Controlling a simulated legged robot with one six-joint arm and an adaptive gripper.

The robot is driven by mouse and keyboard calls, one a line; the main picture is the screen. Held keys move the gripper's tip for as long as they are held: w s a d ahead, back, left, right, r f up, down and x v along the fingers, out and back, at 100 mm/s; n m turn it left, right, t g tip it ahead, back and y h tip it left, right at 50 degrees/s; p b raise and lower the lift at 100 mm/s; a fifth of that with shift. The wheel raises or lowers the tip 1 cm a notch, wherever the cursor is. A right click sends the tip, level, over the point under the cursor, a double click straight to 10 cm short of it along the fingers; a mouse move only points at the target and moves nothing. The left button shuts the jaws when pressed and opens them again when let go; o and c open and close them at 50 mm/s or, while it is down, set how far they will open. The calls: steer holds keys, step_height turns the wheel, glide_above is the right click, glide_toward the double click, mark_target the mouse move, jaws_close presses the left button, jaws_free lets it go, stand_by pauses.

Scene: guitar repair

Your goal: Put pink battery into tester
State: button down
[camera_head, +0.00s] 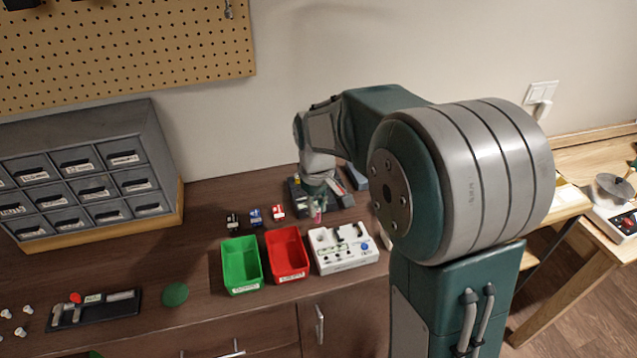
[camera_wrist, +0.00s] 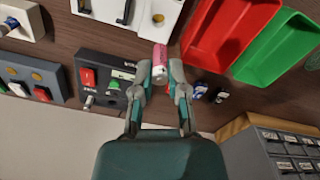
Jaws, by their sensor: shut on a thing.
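In the head view the battery (camera_head: 317,215) shows small below my gripper (camera_head: 316,203), above the back of the bench. A white device (camera_head: 343,258) with slots and a blue button, which looks like the tester, sits in front of my gripper. It also shows at the top of the wrist view (camera_wrist: 105,12), apart from the battery. My gripper is shut on the battery.
A red bin (camera_head: 287,270) and a green bin (camera_head: 241,280) stand left of the white device. Small black, blue and red parts (camera_head: 255,216) lie behind them. A dark switch box (camera_wrist: 104,75) is close beside my gripper. A grey drawer cabinet (camera_head: 90,170) stands left.

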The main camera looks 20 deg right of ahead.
steer(key=shift+s+a+f, duration=0.35)
steer(key=shift+a, duration=0.2)
steer(key=shift+a+f, duration=0.1)
steer(key=shift+f, duration=0.1)
steer(key=d+f, duration=0.2)
steer(key=d, duration=0.1)
steer(key=shift+d+f, duration=0.2)
steer(key=shift+f, duration=0.3)
steer(key=shift+a+f, duration=0.4)
steer(key=shift+a, duration=1)
steer(key=shift+d, duration=1.25)
steer(key=shift+a, duration=0.1)
